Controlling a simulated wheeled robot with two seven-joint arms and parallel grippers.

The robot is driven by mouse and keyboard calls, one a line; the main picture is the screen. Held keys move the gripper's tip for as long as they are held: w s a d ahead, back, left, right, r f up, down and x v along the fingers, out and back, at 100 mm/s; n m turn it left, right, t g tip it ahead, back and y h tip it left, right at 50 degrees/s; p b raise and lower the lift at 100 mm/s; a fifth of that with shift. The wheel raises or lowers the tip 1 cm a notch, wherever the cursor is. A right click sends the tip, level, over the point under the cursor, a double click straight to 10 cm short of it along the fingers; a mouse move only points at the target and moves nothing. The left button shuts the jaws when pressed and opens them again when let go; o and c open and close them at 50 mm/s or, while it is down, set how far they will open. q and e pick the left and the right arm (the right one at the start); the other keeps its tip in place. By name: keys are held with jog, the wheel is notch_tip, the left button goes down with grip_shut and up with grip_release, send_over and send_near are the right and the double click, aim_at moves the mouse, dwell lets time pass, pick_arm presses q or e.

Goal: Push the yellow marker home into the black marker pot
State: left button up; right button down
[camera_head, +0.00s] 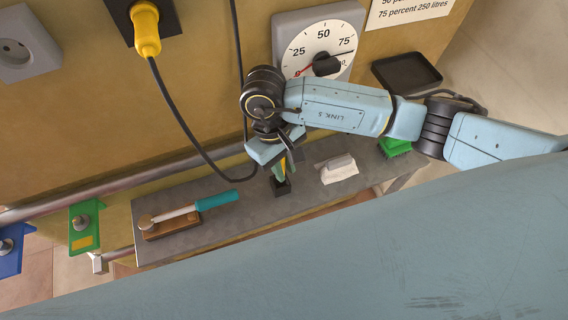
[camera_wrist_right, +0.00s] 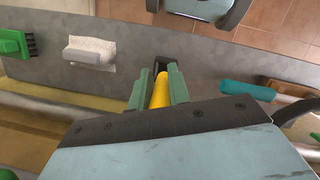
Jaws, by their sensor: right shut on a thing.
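The yellow marker (camera_wrist_right: 160,92) is upright between the green fingers of my right gripper (camera_wrist_right: 160,88), which is shut on it. In the head view my right gripper (camera_head: 281,168) is over the shelf, directly above the black marker pot (camera_head: 281,187). The pot also shows in the right wrist view (camera_wrist_right: 173,69), just beyond the fingertips. The marker's lower end is at the pot's mouth; the fingers hide how deep it sits. My left gripper does not show.
The grey shelf (camera_head: 240,213) also holds a teal-handled tool (camera_head: 216,200) on a wooden block at left, a white block on a cloth (camera_head: 338,169) and a green brush (camera_head: 394,147) at right. A black cable (camera_head: 190,135) hangs from a yellow plug (camera_head: 146,28) near my right gripper. A round gauge (camera_head: 318,48) is behind.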

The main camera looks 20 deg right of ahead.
dwell(0.4)
jog(key=shift+b, duration=0.5)
dwell(0.5)
jog(key=shift+b, duration=0.45)
dwell(0.5)
jog(key=shift+b, duration=0.5)
jog(key=shift+f+b, duration=1.65)
jog(key=shift+b, duration=0.25)
jog(key=shift+f, duration=0.1)
